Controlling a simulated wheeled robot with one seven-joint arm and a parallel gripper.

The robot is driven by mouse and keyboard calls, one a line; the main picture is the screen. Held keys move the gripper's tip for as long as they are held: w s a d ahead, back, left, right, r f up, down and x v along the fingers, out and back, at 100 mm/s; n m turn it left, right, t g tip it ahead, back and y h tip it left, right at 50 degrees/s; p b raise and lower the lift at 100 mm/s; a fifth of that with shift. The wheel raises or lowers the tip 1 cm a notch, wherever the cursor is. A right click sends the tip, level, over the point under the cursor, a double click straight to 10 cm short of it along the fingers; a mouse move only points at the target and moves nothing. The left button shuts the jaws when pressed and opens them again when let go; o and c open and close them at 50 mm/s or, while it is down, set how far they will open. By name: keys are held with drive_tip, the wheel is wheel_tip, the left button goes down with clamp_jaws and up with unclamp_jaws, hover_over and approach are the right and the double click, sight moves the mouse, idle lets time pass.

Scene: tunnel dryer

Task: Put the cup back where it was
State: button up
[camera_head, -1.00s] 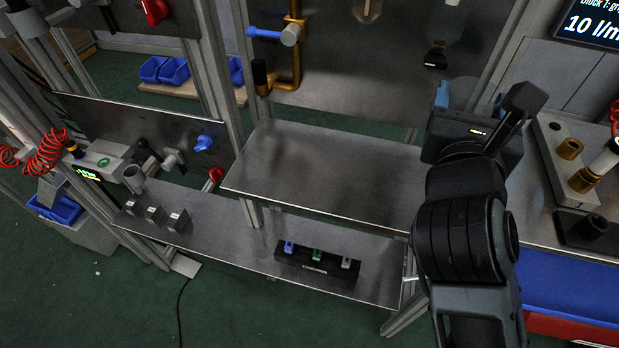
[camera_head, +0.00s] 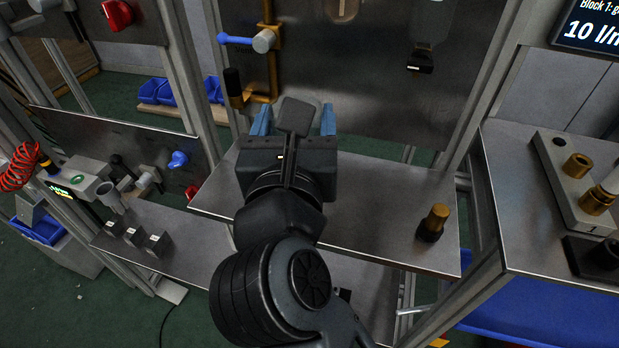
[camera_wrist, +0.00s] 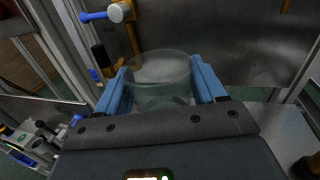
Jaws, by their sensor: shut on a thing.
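A clear, see-through cup (camera_wrist: 160,85) is between the two blue fingers of my gripper (camera_wrist: 160,70) in the wrist view. The fingers touch its sides and the cup looks roughly upright. In the head view my gripper (camera_head: 295,120) is over the left part of the metal shelf (camera_head: 385,185), in front of the upright metal panel (camera_head: 375,90). The cup is hidden there behind my own wrist. I cannot tell how far the cup's base is above the shelf.
A brass pipe (camera_head: 271,75) with a blue-handled valve (camera_head: 264,40) stands at the panel's left, near my gripper. A brass-and-black cylinder (camera_head: 433,222) stands at the shelf's right end. The shelf between is clear. Small grey blocks (camera_head: 133,236) sit on a lower shelf.

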drive_tip(key=shift+f+b, duration=0.6)
drive_tip(key=shift+f, duration=3.3)
drive_tip(key=shift+f, duration=0.2)
drive_tip(key=o, duration=1.1)
drive_tip(key=shift+o, duration=0.2)
drive_tip(key=shift+r, duration=0.1)
